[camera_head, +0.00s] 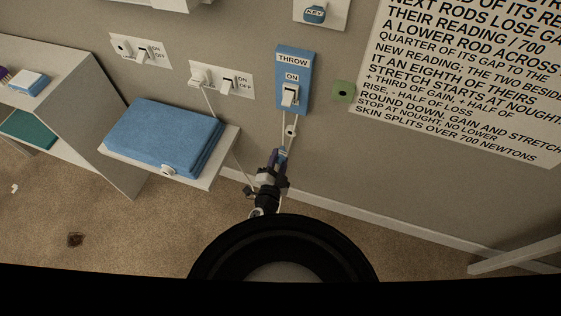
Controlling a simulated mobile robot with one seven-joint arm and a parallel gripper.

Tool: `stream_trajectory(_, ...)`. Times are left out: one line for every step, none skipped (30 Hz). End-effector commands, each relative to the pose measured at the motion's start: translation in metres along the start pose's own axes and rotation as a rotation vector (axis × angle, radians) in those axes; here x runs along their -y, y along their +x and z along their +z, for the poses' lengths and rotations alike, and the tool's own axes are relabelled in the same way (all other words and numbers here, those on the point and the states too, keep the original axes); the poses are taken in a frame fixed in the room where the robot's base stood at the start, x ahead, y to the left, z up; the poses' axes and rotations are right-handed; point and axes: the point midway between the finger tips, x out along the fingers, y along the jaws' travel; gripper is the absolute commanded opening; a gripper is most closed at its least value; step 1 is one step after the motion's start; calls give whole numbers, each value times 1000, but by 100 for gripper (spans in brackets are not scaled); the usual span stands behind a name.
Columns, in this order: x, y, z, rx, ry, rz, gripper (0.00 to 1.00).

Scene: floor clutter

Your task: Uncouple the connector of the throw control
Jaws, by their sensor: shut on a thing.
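The throw control (305,68) is a blue wall panel labelled THROW, with a white switch under the word ON. A pale cord (284,122) runs down the wall from it, with a small white fitting (291,131) just below the panel. My gripper (282,156) is below that fitting, close to the wall. It is shut on a small pale-blue piece in line with the cord, which looks like the connector. The fingers hide part of it, and I cannot tell whether its halves are joined.
A blue folded box or cloth (165,137) lies on a white shelf (208,178) to the left. Other switch plates (140,50) (222,81), a green wall fitting (343,92) and a text sign (470,70) are on the wall. A white frame bar (515,254) stands lower right.

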Motion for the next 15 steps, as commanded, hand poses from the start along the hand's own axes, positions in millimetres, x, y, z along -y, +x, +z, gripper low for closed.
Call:
stream_trajectory(-2, -1, 1, -23, 41, 22, 8)
stream_trajectory(-2, -2, 1, -33, 63, 33, 8)
stream_trajectory(-2, -4, 2, -44, 88, 44, 8)
stream_trajectory(-2, -4, 3, -50, 103, 52, 8)
stream_trajectory(-2, -5, 3, -56, 115, 58, 8)
stream_trajectory(-2, -5, 4, -62, 127, 64, 8)
stream_trajectory(-2, -6, 4, -65, 133, 67, 8)
stream_trajectory(-2, -6, 4, -66, 137, 69, 8)
stream_trajectory(-2, -6, 4, -66, 139, 69, 8)
stream_trajectory(-2, -6, 5, -65, 138, 68, 8)
stream_trajectory(-2, -6, 5, -65, 137, 68, 8)
stream_trajectory(-2, -6, 5, -65, 137, 68, 8)
stream_trajectory(-2, -6, 5, -64, 136, 68, 8)
stream_trajectory(-2, -6, 5, -64, 136, 68, 8)
stream_trajectory(-2, -6, 5, -64, 136, 67, 8)
